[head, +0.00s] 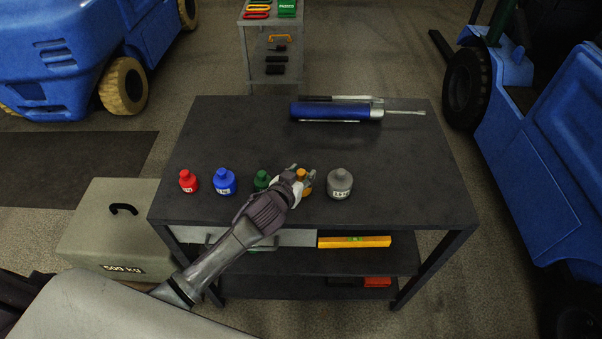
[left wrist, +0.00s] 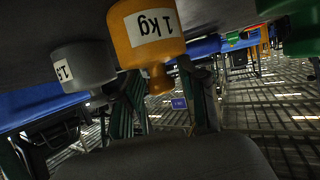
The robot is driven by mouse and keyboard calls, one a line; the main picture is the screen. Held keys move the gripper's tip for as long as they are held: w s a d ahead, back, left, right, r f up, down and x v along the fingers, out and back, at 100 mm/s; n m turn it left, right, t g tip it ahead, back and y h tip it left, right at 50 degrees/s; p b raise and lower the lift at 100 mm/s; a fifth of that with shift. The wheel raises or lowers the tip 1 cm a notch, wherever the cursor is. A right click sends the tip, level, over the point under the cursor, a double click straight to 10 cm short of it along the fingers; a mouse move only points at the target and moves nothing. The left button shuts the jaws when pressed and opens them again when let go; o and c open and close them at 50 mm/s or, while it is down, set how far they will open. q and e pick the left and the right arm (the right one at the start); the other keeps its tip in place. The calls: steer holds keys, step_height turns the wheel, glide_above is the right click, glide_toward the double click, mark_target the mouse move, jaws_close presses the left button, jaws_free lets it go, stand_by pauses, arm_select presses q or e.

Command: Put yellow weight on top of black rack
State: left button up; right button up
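The yellow weight (head: 306,187) stands on the top of a dark table with lower shelves (head: 390,160). No other black rack can be clearly singled out. My left gripper (head: 299,174) is at the yellow weight and partly covers it in the head view. In the left wrist view, the yellow weight (left wrist: 150,38), labelled 1 kg, has its knob between the two spread fingers of my left gripper (left wrist: 168,90). Gaps show beside the knob, so the gripper looks open. My right gripper is not in view.
Red (head: 188,182), blue (head: 224,183) and green (head: 262,180) weights stand left of the yellow one. A grey weight (head: 340,184) stands close on its right. A blue tool (head: 335,110) lies at the table's back. The table's right side is clear.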

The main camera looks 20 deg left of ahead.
arm_select(q)
steer(key=shift+r, duration=0.15)
steer(key=b+v, duration=0.1)
steer(key=v, duration=1.1)
stand_by(0.3)
